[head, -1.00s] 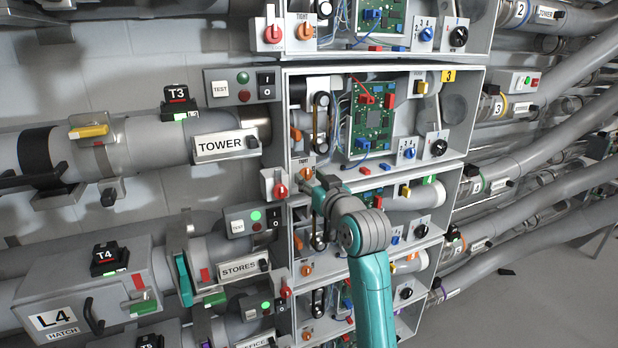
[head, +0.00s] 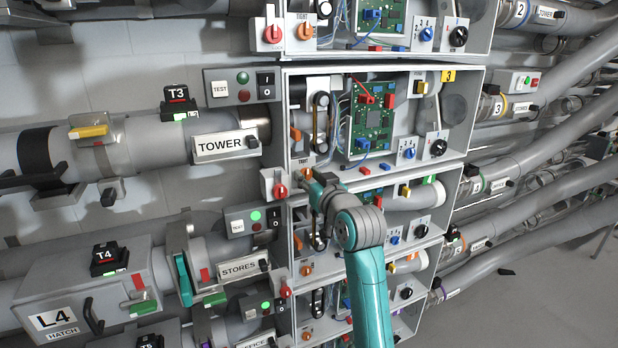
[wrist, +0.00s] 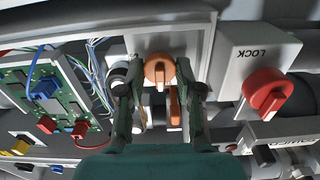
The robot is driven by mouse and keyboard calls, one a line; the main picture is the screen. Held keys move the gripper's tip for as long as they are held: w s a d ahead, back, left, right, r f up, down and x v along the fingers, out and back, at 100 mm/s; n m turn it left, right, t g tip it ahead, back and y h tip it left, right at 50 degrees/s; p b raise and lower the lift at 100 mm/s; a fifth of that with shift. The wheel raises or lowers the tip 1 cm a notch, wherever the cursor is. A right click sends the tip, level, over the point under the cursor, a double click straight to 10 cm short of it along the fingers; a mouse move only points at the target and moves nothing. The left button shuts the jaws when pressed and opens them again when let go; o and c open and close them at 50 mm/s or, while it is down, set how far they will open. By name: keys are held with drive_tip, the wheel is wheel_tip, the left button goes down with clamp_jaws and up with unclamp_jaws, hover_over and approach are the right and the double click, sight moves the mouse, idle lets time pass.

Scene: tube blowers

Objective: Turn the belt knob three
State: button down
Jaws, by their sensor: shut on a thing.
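The belt knob of unit three is an orange knob (head: 306,172) under a "TIGHT" label, at the lower left of the open box marked 3 (head: 448,76). In the wrist view the orange knob (wrist: 159,71) sits between my two dark fingers, its pointer bar roughly upright in the picture. My gripper (wrist: 160,88) is shut on this knob. In the head view my gripper (head: 313,182) reaches the box's lower left corner and partly hides the knob.
A red lock knob (head: 280,189) on a grey block is close to the left of my gripper; it also shows in the wrist view (wrist: 266,92). A green circuit board (head: 374,122), a blue knob (head: 409,153) and a black knob (head: 438,147) are to the right.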

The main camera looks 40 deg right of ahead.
drive_tip(key=m, duration=0.8)
drive_tip(key=shift+d+m, duration=0.1)
drive_tip(key=shift+m, duration=0.3)
drive_tip(key=m, duration=0.4)
drive_tip(key=shift+f+m, duration=0.1)
drive_tip(key=shift+m, duration=2.2)
drive_tip(key=shift+f, duration=0.1)
drive_tip(key=c, duration=1.1)
unclamp_jaws()
drive_tip(key=shift+o, duration=0.2)
